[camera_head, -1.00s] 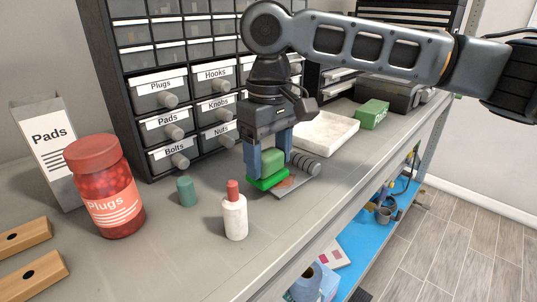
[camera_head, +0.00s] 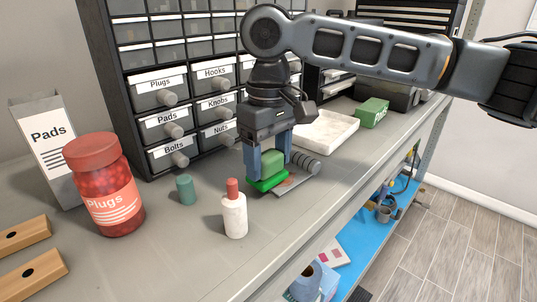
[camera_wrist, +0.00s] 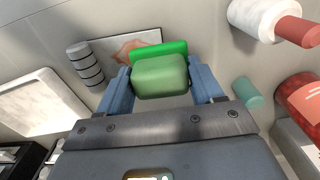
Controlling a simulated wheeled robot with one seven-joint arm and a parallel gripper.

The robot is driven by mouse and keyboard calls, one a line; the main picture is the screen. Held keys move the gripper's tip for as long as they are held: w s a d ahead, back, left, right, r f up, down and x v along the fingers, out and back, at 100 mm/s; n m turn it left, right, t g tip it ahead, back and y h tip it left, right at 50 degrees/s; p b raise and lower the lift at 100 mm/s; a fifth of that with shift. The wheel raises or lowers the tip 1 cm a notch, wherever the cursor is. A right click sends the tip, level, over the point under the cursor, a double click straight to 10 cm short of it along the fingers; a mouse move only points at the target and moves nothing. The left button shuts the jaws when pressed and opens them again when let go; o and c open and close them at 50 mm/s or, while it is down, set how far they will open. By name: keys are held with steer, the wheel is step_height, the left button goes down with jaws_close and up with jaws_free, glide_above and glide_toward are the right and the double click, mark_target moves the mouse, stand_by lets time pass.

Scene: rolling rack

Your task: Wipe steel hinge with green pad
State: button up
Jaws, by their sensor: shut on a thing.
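My gripper (camera_head: 269,168) is shut on the green pad (camera_head: 267,182), which has a paler green top block and a brighter green lower layer. The pad also shows between the fingers in the wrist view (camera_wrist: 160,76). The steel hinge (camera_head: 292,185) lies flat on the bench, a grey plate with a ribbed barrel at its right end. A reddish smear shows on the plate beside the pad; in the wrist view the hinge plate (camera_wrist: 105,48) shows it too. The pad is at the plate's left part and hides some of it. Whether it touches the plate I cannot tell.
A white bottle with a red cap (camera_head: 234,210) and a small green cylinder (camera_head: 186,190) stand left of the hinge. A red jar labelled Plugs (camera_head: 105,190) is farther left. A white tray (camera_head: 325,133) and drawer cabinet (camera_head: 140,100) are behind. The bench's front edge is close.

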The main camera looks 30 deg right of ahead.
mark_target(294, 171)
steer(key=shift+f, duration=0.65)
steer(key=shift+w+d+r+p, duration=0.15)
steer(key=shift+d+p, duration=0.1)
steer(key=shift+d, duration=0.4)
steer(key=shift+w+d+r+p, duration=0.1)
steer(key=shift+w+d+p, duration=0.1)
steer(key=shift+d, duration=0.4)
steer(key=shift+w+d+f+p, duration=0.1)
steer(key=shift+w+d+p, duration=0.1)
steer(key=shift+d, duration=0.6)
steer(key=shift+w+d+f+p, duration=0.15)
steer(key=shift+d+p, duration=0.1)
steer(key=shift+d, duration=0.5)
steer(key=shift+w+d+p, duration=0.2)
steer(key=shift+d, duration=0.6)
steer(key=shift+p, duration=0.35)
steer(key=shift+a+f, duration=0.1)
